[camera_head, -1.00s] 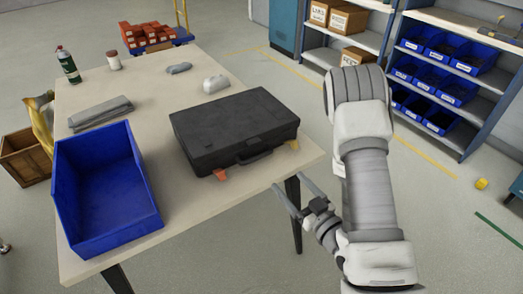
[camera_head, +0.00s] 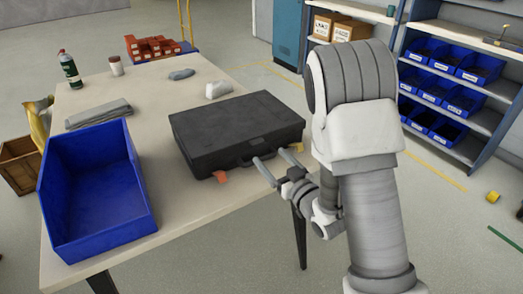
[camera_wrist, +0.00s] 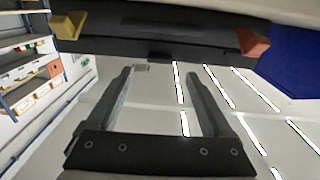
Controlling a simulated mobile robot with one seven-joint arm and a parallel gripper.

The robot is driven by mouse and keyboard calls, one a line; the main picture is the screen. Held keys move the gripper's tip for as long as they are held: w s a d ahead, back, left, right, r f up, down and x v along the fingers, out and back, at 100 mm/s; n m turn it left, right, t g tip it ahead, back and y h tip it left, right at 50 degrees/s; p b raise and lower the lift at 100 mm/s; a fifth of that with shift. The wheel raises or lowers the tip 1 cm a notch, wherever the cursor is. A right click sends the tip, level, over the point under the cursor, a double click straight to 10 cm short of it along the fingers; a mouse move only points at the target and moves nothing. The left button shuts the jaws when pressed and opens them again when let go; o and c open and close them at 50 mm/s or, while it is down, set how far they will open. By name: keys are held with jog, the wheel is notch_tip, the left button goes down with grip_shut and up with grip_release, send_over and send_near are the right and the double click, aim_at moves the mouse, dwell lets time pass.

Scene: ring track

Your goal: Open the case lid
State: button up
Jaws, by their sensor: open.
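The black case (camera_head: 235,122) lies flat on the table with its lid shut. Its front carries an orange tab (camera_head: 220,176) on the left and a yellow tab (camera_head: 299,147) on the right, partly behind my gripper. My gripper (camera_head: 273,160) is open and empty at the front of the case, near the handle area. In the wrist view the open fingers (camera_wrist: 159,75) point toward the dark case front (camera_wrist: 185,28), between the yellow tab (camera_wrist: 68,25) and the orange tab (camera_wrist: 252,42). I cannot tell whether the fingers touch the case.
A blue bin (camera_head: 100,240) stands on the table (camera_head: 195,215) left of the case. Shelves with blue bins (camera_head: 448,96) stand at the right.

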aim_at(259, 145)
jog(key=x, duration=0.6)
jog(key=shift+c, duration=0.2)
grip_shut()
